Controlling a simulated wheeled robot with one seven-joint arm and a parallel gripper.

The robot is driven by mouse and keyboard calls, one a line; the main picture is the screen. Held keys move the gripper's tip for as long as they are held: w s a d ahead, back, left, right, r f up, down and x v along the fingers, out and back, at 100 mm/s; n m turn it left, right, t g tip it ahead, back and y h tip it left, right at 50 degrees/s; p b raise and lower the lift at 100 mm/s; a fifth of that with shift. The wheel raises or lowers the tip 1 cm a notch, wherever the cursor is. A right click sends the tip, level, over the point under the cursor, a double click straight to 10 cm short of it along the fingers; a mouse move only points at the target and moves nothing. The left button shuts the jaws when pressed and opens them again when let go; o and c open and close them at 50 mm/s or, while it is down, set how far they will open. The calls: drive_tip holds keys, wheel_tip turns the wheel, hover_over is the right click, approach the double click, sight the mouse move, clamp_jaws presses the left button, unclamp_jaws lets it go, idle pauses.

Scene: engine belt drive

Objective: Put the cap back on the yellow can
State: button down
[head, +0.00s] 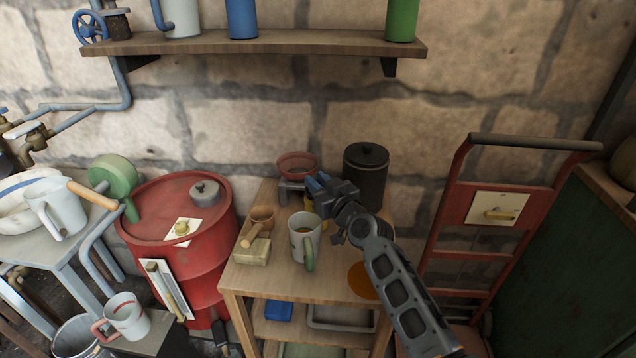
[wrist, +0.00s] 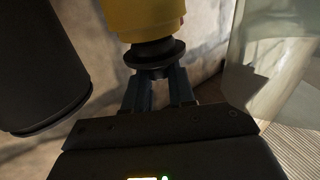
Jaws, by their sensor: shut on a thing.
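The yellow can (head: 308,201) stands on the small wooden table, mostly hidden behind my gripper and a mug in the head view. In the wrist view the yellow can (wrist: 148,15) fills the top middle. My gripper (wrist: 158,84) is shut on a black, round, flanged cap (wrist: 156,56). The cap lies in line with the can's end and looks very close to it or touching; I cannot tell if it is seated. In the head view my gripper (head: 319,187) is over the table, and the cap is hidden there.
A black lidded canister (head: 366,178) stands right of the can. A pale mug with a green handle (head: 303,236) is in front. A reddish bowl (head: 297,166) is behind. A wooden dipper (head: 260,218) and a block (head: 252,251) lie at the left. A shelf (head: 290,42) hangs above.

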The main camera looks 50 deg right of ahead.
drive_tip(key=shift+f+b, duration=0.65)
drive_tip(key=shift+b, duration=0.1)
idle(0.3)
drive_tip(key=c, duration=0.9)
unclamp_jaws()
drive_tip(key=shift+o, duration=0.2)
drive_tip(key=shift+s, duration=0.1)
drive_tip(key=b+v, duration=0.1)
drive_tip(key=v, duration=0.6)
drive_tip(key=shift+s, duration=0.25)
drive_tip(key=shift+a, duration=0.15)
